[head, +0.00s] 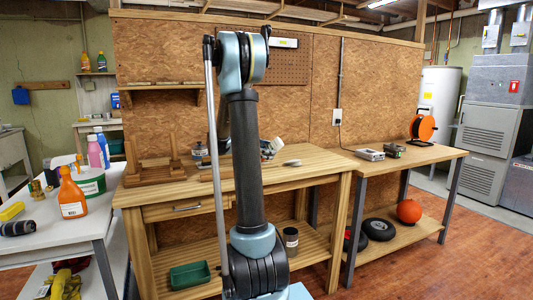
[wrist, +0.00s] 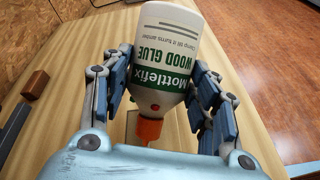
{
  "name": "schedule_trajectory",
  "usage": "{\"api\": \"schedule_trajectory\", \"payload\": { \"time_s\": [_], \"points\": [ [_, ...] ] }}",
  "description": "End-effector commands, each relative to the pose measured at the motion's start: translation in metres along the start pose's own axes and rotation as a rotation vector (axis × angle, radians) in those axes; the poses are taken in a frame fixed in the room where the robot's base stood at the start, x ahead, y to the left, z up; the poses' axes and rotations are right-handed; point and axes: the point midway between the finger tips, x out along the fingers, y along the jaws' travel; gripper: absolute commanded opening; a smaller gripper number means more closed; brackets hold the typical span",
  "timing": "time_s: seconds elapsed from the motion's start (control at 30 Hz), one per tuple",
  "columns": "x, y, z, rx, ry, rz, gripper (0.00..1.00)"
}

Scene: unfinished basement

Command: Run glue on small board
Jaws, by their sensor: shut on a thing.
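My gripper (wrist: 164,72) is shut on the wood glue bottle (wrist: 172,45), one jaw on each side. The bottle is white with a green and white label, which reads upside down in the wrist view. Its orange nozzle (wrist: 149,130) points toward the bottom of that picture. A paler patch of wood (wrist: 128,124) shows by the nozzle; it may be the small board, but the bottle and my gripper hide most of it. I cannot tell whether the nozzle touches it. In the head view my arm largely hides the gripper over the wooden workbench (head: 320,163).
A wooden rack (head: 153,170) and a jar (head: 200,152) stand on the bench's left part. A grey object (head: 291,162) lies to the right. A brown block (wrist: 35,83) lies left in the wrist view. The white table (head: 62,245) at left holds several bottles.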

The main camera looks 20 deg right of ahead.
Motion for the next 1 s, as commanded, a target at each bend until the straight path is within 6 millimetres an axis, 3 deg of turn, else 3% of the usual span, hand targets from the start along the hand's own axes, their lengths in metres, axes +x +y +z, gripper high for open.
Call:
{"api": "schedule_trajectory", "payload": {
  "time_s": [0.37, 1.0],
  "points": [
    [-0.001, 0.001, 0.002, 0.000, 0.000, 0.000, 0.31],
    [-0.016, 0.018, 0.046, 0.000, 0.000, 0.000, 0.31]
  ]
}}
